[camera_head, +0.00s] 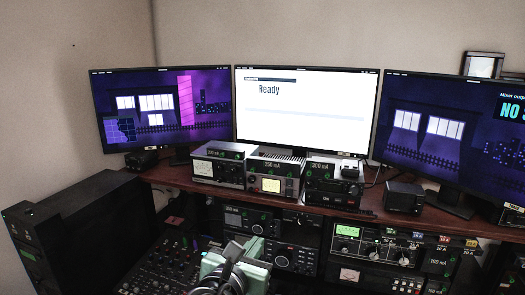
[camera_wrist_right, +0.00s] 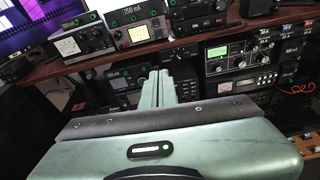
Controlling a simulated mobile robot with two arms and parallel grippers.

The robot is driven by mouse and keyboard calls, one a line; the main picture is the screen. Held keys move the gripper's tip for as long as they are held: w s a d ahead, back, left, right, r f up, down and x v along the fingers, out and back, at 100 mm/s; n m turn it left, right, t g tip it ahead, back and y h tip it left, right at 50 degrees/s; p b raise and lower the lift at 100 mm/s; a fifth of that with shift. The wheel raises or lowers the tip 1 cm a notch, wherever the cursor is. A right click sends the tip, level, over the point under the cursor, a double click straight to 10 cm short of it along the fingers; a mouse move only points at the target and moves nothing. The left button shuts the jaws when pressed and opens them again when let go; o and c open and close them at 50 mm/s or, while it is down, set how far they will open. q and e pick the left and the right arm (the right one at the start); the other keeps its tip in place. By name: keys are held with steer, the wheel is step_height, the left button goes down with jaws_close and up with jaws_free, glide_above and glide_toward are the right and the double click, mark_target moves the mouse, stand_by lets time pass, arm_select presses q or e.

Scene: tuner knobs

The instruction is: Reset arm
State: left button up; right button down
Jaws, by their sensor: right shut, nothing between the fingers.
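My right gripper (camera_head: 235,262) shows at the bottom middle of the head view, pale green with dark parts. It is in front of the lower rack of radio units. In the right wrist view, its two green fingers (camera_wrist_right: 169,88) are together with nothing between them. They point toward the rack, below the shelf edge, and look apart from any knob. A radio unit with knobs (camera_head: 295,257) is just right of the gripper in the head view. My left gripper is not in view.
Three monitors stand at the back; the middle one (camera_head: 304,110) reads "Ready". Several radio units (camera_head: 275,176) sit on the brown shelf (camera_head: 175,178). A mixer panel (camera_head: 160,265) is at lower left, beside a black cabinet (camera_head: 85,225). A unit with a green meter (camera_head: 348,231) is lower right.

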steer(key=s+d+f+m+g+y, duration=0.1)
steer(key=s+d+f+m+g, duration=0.2)
steer(key=f, duration=0.4)
steer(key=s+d+f+m+g+y, duration=0.1)
steer(key=s+d+f+m+g, duration=0.15)
steer(key=f+m, duration=0.45)
steer(key=s+d+f+m+g+y, duration=0.2)
steer(key=s+d+f+m, duration=0.15)
steer(key=f, duration=0.45)
steer(key=s+d+f+m+g, duration=0.2)
steer(key=s+d+f+m, duration=0.3)
steer(key=s+d+m, duration=0.4)
steer(key=s+d+f+m+g, duration=0.2)
steer(key=s+d+f+m, duration=0.4)
steer(key=s, duration=0.4)
step_height(320, 180, down, 26)
steer(key=s+a, duration=0.2)
steer(key=s+d+f+g, duration=0.2)
steer(key=s+d+f, duration=0.1)
steer(key=s+f, duration=1.2)
steer(key=shift+s+d+m, duration=0.2)
steer(key=shift+s+m, duration=0.15)
steer(key=shift+s, duration=0.2)
